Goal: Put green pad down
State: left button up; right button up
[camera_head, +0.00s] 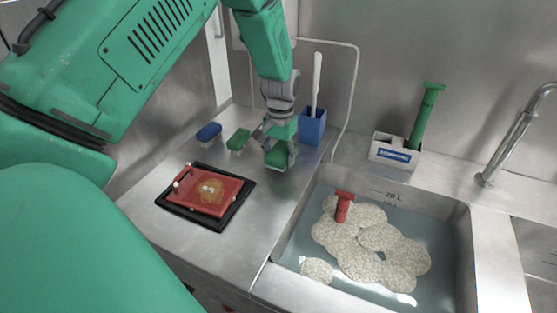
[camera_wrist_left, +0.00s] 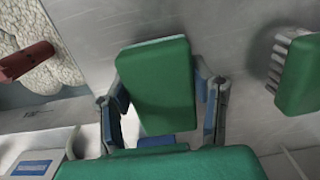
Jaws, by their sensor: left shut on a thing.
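My left gripper (camera_head: 276,146) is over the steel counter, to the left of the sink. It is shut on a green pad (camera_head: 277,158). In the left wrist view the green pad (camera_wrist_left: 158,85) sits between the two fingers (camera_wrist_left: 161,100), its flat green face toward the camera and a pale edge along its far end. The pad is at or just above the counter; I cannot tell if it touches. My right gripper is not in view.
A green brush (camera_head: 238,139) and a blue brush (camera_head: 209,132) lie to the left. A black tray (camera_head: 237,213) with a red frame (camera_head: 227,188) is nearer. A blue holder (camera_head: 312,127) stands just behind right. The water-filled sink (camera_head: 445,225) holds pale discs and a red-handled tool (camera_head: 343,206).

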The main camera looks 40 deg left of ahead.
pick_arm(q)
jog(key=shift+f, duration=0.6)
jog(key=shift+a+f, duration=0.25)
jog(key=shift+a, duration=0.35)
jog(key=shift+s+a+f, duration=0.1)
jog(key=shift+a+f, duration=0.15)
jog(key=shift+a, duration=0.3)
jog(key=o, duration=1.3)
jog(key=shift+o, duration=1.3)
jog(key=shift+d+f, duration=0.1)
jog(key=shift+d, duration=0.55)
jog(key=shift+a, duration=0.25)
